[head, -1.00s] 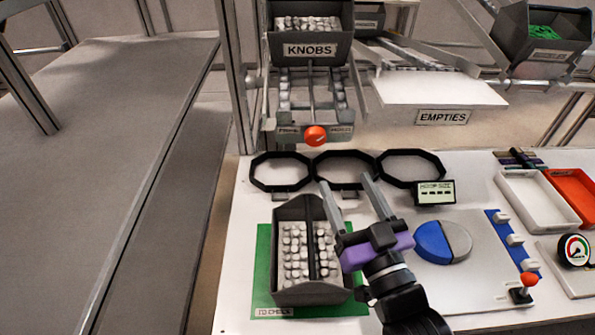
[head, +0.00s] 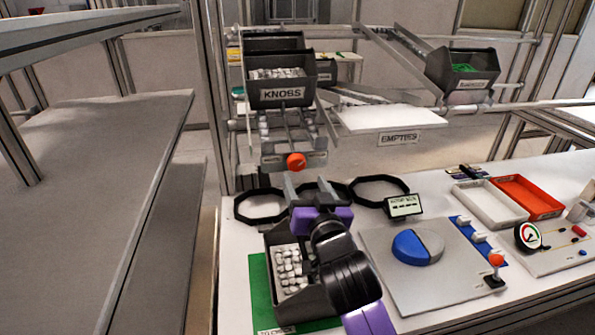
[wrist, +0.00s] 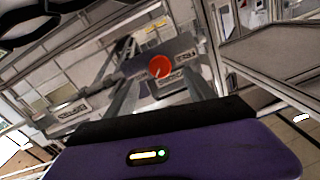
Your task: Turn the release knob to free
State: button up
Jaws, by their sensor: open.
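The orange-red release knob (head: 296,160) is on the front plate of the rack lane under the bin labelled KNOBS. It also shows near the middle of the wrist view (wrist: 159,66), between and beyond my two fingers. A pale line crosses its face there; the words on the plate beside it are too blurred to read. My gripper (head: 302,182) is open and empty, just below and in front of the knob in the head view. The knob appears clear of both fingers, though the exact gap is hard to judge.
The KNOBS bin (head: 282,74) sits above the lane. A dark bin of pale knobs (head: 318,301) stands on a green mat (head: 259,290) below my arm. Black octagonal rings (head: 379,190) lie behind it. A blue and grey disc (head: 417,247) and a red-topped lever (head: 496,262) are right.

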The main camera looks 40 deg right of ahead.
aim_at(297, 166)
jog(key=shift+p+x, duration=0.3)
jog(key=shift+x, duration=2.8)
jog(key=c, duration=1.4)
